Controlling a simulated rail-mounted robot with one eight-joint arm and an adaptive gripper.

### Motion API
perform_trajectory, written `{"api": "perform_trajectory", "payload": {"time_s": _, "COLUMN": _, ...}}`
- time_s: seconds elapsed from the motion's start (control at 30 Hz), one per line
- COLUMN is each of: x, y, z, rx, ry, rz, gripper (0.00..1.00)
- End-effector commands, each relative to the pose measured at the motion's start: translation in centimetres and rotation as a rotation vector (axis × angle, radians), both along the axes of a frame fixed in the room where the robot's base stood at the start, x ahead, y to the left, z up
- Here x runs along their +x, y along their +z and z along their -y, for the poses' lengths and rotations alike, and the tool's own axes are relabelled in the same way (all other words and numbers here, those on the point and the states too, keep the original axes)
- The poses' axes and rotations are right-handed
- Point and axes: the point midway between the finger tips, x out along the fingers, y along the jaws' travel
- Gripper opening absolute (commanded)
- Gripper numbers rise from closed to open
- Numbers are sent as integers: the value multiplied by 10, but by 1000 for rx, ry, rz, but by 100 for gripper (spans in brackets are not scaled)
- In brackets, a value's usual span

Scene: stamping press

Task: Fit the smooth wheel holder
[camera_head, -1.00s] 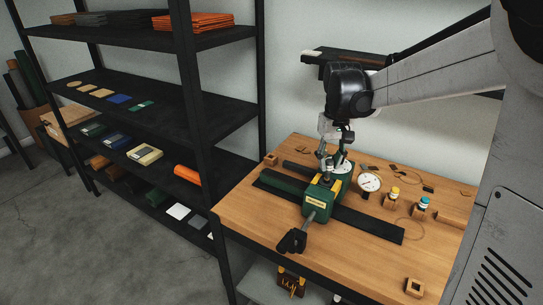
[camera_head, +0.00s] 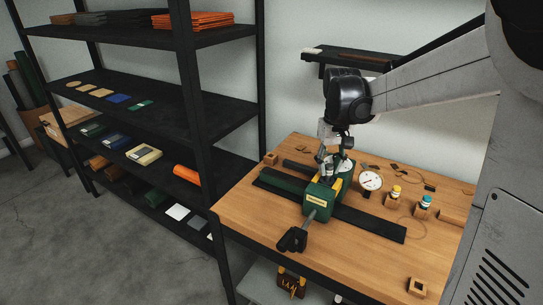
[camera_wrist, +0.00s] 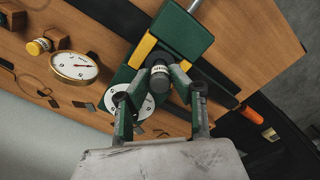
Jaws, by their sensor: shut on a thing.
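The green press (camera_head: 318,202) with yellow strips stands on the wooden bench, and its green body (camera_wrist: 182,28) fills the upper middle of the wrist view. My gripper (camera_wrist: 160,84) is shut on a small dark grey cylinder with a pale label band (camera_wrist: 159,72), which looks like the smooth wheel holder. The cylinder is over the press, beside its white marked disc (camera_wrist: 143,106). Whether it touches the press or sits in a seat cannot be told. In the head view my gripper (camera_head: 328,165) is just above the press, and the disc (camera_head: 347,167) shows to its right.
A dial gauge (camera_head: 370,181), a yellow-capped bottle (camera_head: 396,191) and a teal-capped bottle (camera_head: 424,202) stand right of the press. An empty wooden block (camera_head: 416,286) is at the front right. A black shelf rack (camera_head: 200,130) is on the left. The bench front is mostly clear.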

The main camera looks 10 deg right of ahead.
Motion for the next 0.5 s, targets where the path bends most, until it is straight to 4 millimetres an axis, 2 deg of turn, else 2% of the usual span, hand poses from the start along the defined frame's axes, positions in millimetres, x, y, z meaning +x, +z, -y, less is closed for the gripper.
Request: {"api": "perform_trajectory", "payload": {"time_s": 0.5, "x": 0, "y": -13, "z": 0, "rx": 0, "ry": 0, "rz": 0, "gripper": 0}}
